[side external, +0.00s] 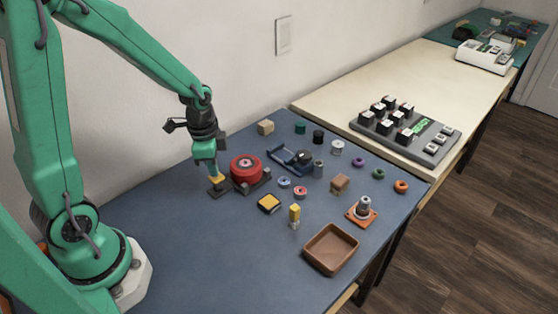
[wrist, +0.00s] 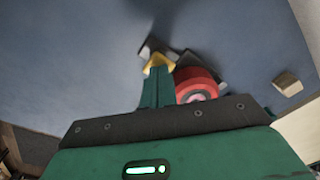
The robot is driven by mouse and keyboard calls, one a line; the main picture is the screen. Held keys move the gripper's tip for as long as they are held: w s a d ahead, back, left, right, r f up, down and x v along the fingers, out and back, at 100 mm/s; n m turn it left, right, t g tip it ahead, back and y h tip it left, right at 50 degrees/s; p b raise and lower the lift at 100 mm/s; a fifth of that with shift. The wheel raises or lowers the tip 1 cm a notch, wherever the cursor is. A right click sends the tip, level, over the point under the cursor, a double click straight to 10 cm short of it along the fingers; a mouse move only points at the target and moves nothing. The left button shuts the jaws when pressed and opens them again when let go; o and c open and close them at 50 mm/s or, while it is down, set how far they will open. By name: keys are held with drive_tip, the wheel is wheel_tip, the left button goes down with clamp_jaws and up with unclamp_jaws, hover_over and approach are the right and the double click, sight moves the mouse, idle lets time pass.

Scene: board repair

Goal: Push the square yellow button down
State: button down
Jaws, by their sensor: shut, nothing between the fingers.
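My gripper (side external: 214,176) is shut and empty, pointing down at a yellow button (side external: 217,179) on a dark base left of the red roll. In the wrist view the tips of my gripper (wrist: 158,70) are at the yellow button (wrist: 157,60) and cover part of it. I cannot tell its full shape, nor whether the tips touch it or it is pressed.
The red roll (side external: 246,168) on its dark holder stands close right of my gripper; it also shows in the wrist view (wrist: 197,84). A yellow upright piece (side external: 295,213), a brown tray (side external: 331,248) and several small parts lie further right. The blue mat's front left is clear.

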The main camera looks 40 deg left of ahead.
drive_tip(key=shift+f, duration=0.1)
idle(0.3)
drive_tip(key=shift+f, duration=1)
drive_tip(key=shift+s+a+r, duration=0.3)
drive_tip(key=shift+s+a, duration=0.2)
drive_tip(key=shift+s, duration=0.1)
drive_tip(key=shift+s+a+r, duration=0.3)
drive_tip(key=shift+s+a, duration=0.2)
drive_tip(key=shift+s, duration=0.05)
drive_tip(key=shift+r, duration=0.15)
wheel_tip(320, 180, up, 8)
drive_tip(key=shift+s+f, duration=0.25)
drive_tip(key=shift+d, duration=0.1)
drive_tip(key=s+d+r+n+t, duration=0.2)
drive_tip(key=s+d+r+n, duration=0.1)
drive_tip(key=r, duration=0.3)
drive_tip(key=s+d+r+n+t, duration=0.2)
drive_tip(key=s+d+r+n, duration=0.2)
drive_tip(key=r+n, duration=0.1)
drive_tip(key=shift+r+t, duration=0.4)
